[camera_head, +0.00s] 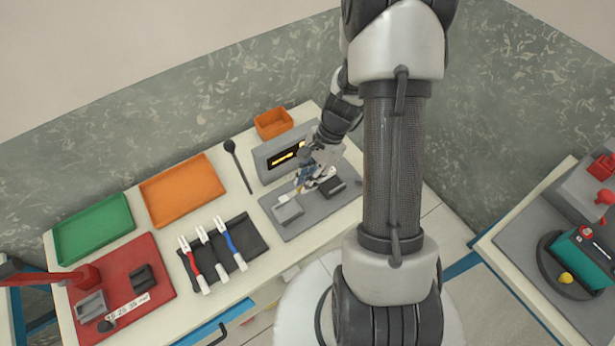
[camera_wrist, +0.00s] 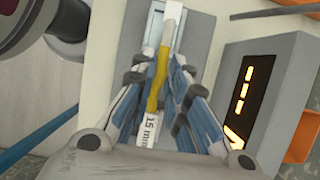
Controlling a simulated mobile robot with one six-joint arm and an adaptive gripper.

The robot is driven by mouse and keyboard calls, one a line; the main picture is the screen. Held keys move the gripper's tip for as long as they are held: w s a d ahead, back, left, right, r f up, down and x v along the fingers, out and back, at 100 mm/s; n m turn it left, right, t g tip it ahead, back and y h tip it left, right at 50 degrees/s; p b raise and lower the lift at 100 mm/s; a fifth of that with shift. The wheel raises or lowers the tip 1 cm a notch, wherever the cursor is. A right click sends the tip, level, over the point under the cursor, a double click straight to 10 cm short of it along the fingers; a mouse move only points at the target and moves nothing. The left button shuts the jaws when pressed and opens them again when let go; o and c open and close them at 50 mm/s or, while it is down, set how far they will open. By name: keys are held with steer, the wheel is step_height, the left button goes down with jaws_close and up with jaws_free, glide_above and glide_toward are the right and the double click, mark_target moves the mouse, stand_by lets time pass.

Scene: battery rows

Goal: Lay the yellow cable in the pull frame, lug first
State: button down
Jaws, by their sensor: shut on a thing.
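The yellow cable (camera_wrist: 158,78) lies between the fingers of my gripper (camera_wrist: 165,75) in the wrist view. A white end piece (camera_wrist: 172,14) is at its far end and a white tag (camera_wrist: 151,131) marked "15 mm" is at its near end. In the head view my gripper (camera_head: 318,180) is low over the grey plate of the pull frame (camera_head: 308,214), between its light grey jaw block (camera_head: 288,210) and its dark block (camera_head: 332,188). The gripper hides most of the cable there. I cannot tell whether the cable touches the frame.
A grey display box (camera_head: 272,165) stands just behind the plate. A dark mat (camera_head: 250,234) with red, white and blue cables lies to the left. Beyond are an orange tray (camera_head: 184,190), a green tray (camera_head: 93,228) and a red mat (camera_head: 150,266) with blocks.

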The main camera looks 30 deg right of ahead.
steer(key=shift+f+b, duration=2.5)
steer(key=shift+f, duration=0.85)
steer(key=c, duration=1.5)
jaws_free()
steer(key=v, duration=1.2)
steer(key=shift+r, duration=0.1)
